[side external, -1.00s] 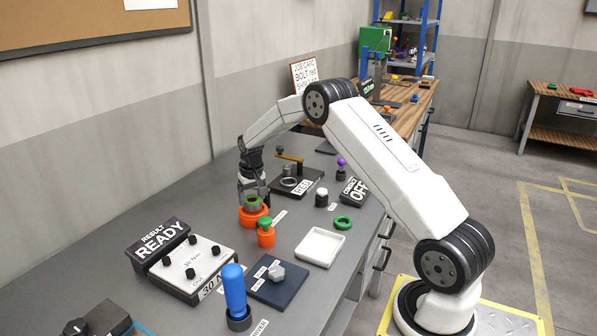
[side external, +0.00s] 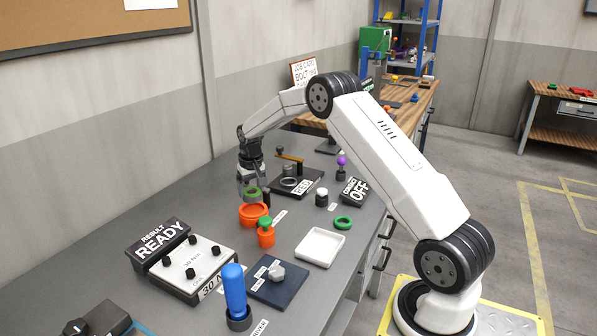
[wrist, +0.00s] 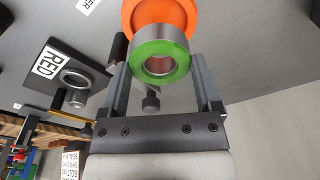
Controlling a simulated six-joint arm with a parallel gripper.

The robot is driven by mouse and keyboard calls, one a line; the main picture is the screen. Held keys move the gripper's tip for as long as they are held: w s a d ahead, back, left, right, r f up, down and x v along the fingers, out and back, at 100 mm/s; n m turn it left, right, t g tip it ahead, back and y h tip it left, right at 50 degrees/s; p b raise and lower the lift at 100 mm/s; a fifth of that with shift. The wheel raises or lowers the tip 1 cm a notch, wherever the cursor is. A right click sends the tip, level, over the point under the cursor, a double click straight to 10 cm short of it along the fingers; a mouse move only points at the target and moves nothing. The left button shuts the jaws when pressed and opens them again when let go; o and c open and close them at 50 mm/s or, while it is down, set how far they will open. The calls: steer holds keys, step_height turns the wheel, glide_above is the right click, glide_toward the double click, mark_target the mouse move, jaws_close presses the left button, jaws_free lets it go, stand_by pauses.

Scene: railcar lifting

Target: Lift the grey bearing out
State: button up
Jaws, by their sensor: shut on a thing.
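My gripper (side external: 252,188) is shut on a grey ring-shaped bearing with a green face (wrist: 160,33). In the side external view, the bearing (side external: 251,191) sits between the fingers, above an orange ring-shaped housing (side external: 254,220). A small gap seems to show between them. In the wrist view, the orange housing (wrist: 188,15) lies beyond the bearing, partly hidden by it. The bearing's open centre shows towards the wrist camera.
An orange part with a green top (side external: 266,232) stands close to the housing. A dark RED plate (side external: 308,187) with a grey ring and lever is behind. A white tray (side external: 320,246) and a loose green ring (side external: 343,223) lie to the right.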

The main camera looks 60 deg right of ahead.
steer(key=shift+r, duration=0.6)
steer(key=shift+r, duration=0.4)
steer(key=shift+r, duration=0.3)
steer(key=shift+s, duration=0.1)
